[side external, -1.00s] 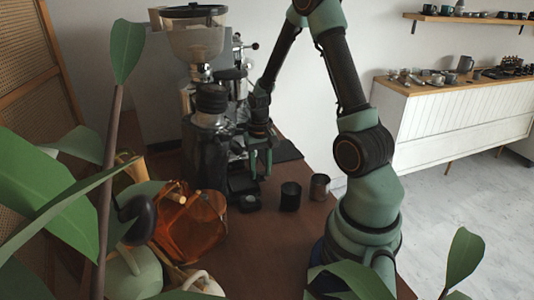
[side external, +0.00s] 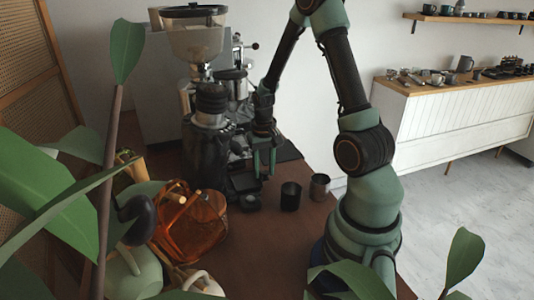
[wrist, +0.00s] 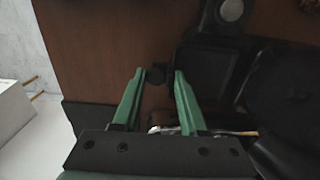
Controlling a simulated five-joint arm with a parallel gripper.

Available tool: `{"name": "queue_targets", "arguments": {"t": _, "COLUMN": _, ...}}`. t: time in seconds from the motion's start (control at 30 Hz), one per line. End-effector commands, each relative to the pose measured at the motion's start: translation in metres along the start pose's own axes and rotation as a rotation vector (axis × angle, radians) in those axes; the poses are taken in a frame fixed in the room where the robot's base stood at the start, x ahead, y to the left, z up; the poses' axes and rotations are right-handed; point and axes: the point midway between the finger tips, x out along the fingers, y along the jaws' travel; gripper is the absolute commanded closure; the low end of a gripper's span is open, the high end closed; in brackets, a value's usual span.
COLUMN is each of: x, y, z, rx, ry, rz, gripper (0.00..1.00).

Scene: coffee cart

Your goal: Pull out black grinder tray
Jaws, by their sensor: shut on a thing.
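The black grinder tray (side external: 244,183) sits at the foot of the coffee grinder (side external: 206,150), low on the brown counter. In the wrist view the tray (wrist: 207,72) is a dark square with a small black knob (wrist: 157,73) sticking out toward my fingers. My gripper (side external: 264,174) has green fingers and is beside the tray, on its right in the side view. In the wrist view my gripper (wrist: 160,72) has its fingertips on either side of the knob, shut on it. The exact contact is dark and hard to see.
An orange glass vessel (side external: 190,225) and large leaves crowd the left. The counter's front middle is clear.

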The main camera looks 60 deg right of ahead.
Motion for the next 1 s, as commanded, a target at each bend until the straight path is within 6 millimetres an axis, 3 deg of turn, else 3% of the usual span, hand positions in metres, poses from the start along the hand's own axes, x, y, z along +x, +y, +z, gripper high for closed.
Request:
{"name": "queue_targets", "arguments": {"t": 0.1, "x": -0.001, "y": 0.026, "z": -0.001, "rx": 0.007, "ry": 0.001, "rz": 0.0, "gripper": 1.0}}
{"name": "queue_targets", "arguments": {"t": 0.3, "x": -0.001, "y": 0.054, "z": -0.001, "rx": 0.003, "ry": 0.003, "rz": 0.0, "gripper": 1.0}}
{"name": "queue_targets", "arguments": {"t": 0.63, "x": -0.001, "y": 0.058, "z": -0.001, "rx": 0.0, "ry": 0.004, "rz": 0.0, "gripper": 1.0}}
{"name": "queue_targets", "arguments": {"t": 0.67, "x": -0.001, "y": 0.058, "z": -0.001, "rx": 0.001, "ry": 0.004, "rz": 0.0, "gripper": 0.54}}
{"name": "queue_targets", "arguments": {"t": 0.7, "x": -0.001, "y": 0.057, "z": -0.001, "rx": 0.001, "ry": 0.004, "rz": 0.0, "gripper": 0.4}}
{"name": "queue_targets", "arguments": {"t": 1.0, "x": 0.0, "y": 0.057, "z": -0.001, "rx": 0.0, "ry": 0.002, "rz": 0.0, "gripper": 0.4}}
